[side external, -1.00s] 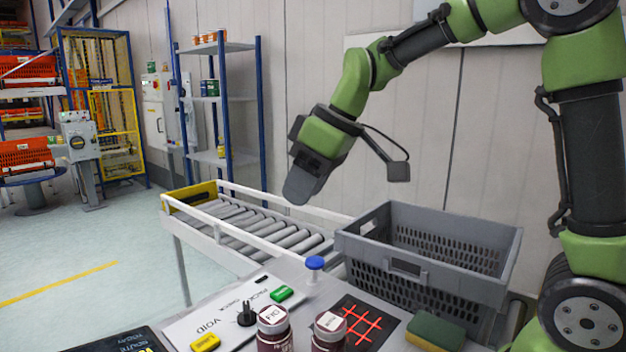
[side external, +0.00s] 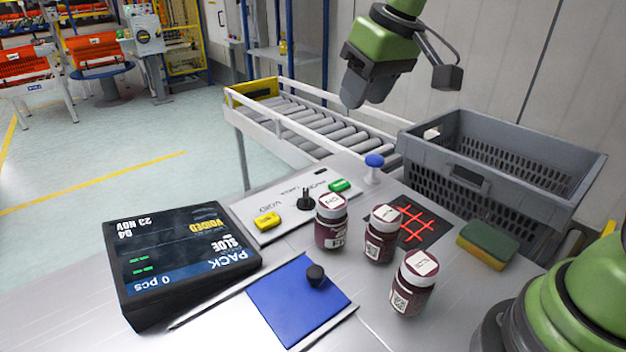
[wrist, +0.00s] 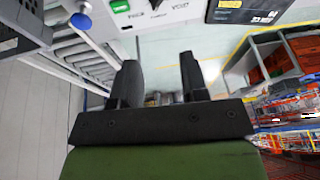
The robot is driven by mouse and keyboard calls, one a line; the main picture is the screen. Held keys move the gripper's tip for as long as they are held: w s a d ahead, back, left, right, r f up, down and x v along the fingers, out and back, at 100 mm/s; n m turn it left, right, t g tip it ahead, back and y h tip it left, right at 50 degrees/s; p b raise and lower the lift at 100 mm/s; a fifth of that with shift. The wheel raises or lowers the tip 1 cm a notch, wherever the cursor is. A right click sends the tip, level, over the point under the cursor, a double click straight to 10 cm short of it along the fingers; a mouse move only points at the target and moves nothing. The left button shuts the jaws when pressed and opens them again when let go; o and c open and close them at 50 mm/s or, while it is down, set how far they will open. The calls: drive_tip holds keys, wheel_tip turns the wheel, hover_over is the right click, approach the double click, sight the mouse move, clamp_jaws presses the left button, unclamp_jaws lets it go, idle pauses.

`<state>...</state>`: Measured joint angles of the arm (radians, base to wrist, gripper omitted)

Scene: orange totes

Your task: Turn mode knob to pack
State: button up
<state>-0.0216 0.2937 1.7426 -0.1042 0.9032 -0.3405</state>
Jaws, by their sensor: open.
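The mode knob (side external: 306,197) is a small black upright knob on a white panel (side external: 284,218), between a green block (side external: 339,185) and a yellow block (side external: 267,220). The panel bears printed words, one reading VOID near the yellow block. Which way the knob points is too small to tell. My gripper (side external: 352,98) is empty, well above and behind the panel, over the conveyor, touching nothing. In the wrist view my gripper (wrist: 160,78) has its two fingers spread apart, and the panel and part of the knob (wrist: 155,3) show at the top edge.
Jars (side external: 331,221) stand close in front of the panel. A blue-topped post (side external: 374,161) stands beside its far end. A grey crate (side external: 480,175), a sponge (side external: 488,244), a dark display (side external: 182,262) reading PACK, 0 pcs, and a blue plate (side external: 300,300) are around. Air above the knob is clear.

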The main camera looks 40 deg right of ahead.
drive_tip(key=w+a+f+m+h, duration=0.25)
drive_tip(key=w+f+m, duration=0.3)
drive_tip(key=f, duration=0.35)
drive_tip(key=m+h, duration=0.1)
drive_tip(key=m, duration=0.1)
approach(306, 195)
drive_tip(key=x, duration=0.9)
drive_tip(key=shift+w+f, duration=0.2)
drive_tip(key=shift+f, duration=0.15)
drive_tip(key=shift+c, duration=0.4)
clamp_jaws()
